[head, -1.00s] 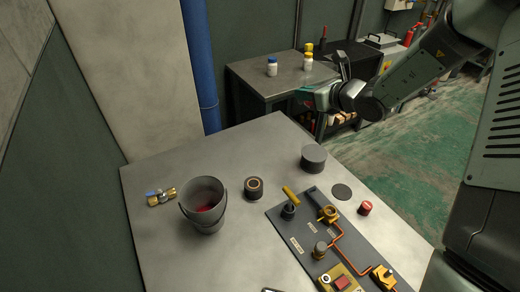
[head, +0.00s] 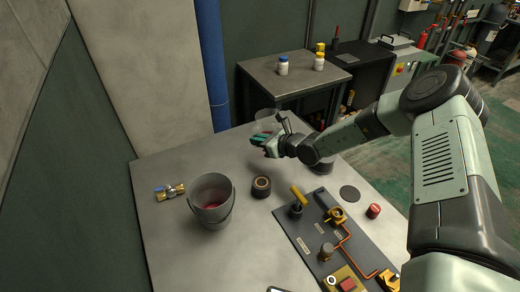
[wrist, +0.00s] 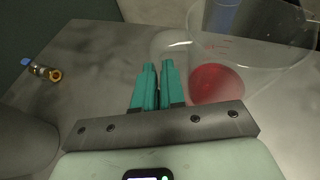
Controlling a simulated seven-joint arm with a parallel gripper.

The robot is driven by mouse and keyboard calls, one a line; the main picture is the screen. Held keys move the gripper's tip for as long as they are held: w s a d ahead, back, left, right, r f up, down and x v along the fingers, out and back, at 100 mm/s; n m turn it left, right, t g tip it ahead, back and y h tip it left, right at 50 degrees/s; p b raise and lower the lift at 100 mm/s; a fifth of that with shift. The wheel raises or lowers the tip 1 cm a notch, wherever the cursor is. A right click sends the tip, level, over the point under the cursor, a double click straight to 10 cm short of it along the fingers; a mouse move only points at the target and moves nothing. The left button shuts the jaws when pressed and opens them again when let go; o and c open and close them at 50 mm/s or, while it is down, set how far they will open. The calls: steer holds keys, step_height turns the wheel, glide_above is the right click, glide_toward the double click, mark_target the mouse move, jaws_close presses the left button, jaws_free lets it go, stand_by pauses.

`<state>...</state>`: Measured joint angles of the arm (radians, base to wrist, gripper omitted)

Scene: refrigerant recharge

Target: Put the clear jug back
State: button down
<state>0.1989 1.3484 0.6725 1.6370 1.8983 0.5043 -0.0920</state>
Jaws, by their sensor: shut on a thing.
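The clear jug (head: 267,118) is at the far corner of the grey table, faint against the background. In the wrist view the jug (wrist: 250,50) shows red marks on its wall and red liquid (wrist: 215,84) low inside. My gripper (head: 264,141) has its teal fingers close together at the jug's near side. In the wrist view the gripper (wrist: 158,78) is shut on the jug's pale handle (wrist: 170,42), which is partly hidden by the fingers. I cannot tell whether the jug's base touches the table.
A grey bucket (head: 211,190) with red inside, a brass valve (head: 170,191) and a dark ring-topped cylinder (head: 261,187) stand on the table (head: 180,250). A panel with brass fittings (head: 315,235) lies at right. A red cap (head: 373,211) is beside it. The left rear tabletop is clear.

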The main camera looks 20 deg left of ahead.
steer(key=shift+f, duration=2)
steer(key=c, duration=1.2)
jaws_free()
steer(key=shift+f, duration=0.1)
steer(key=v, duration=1.2)
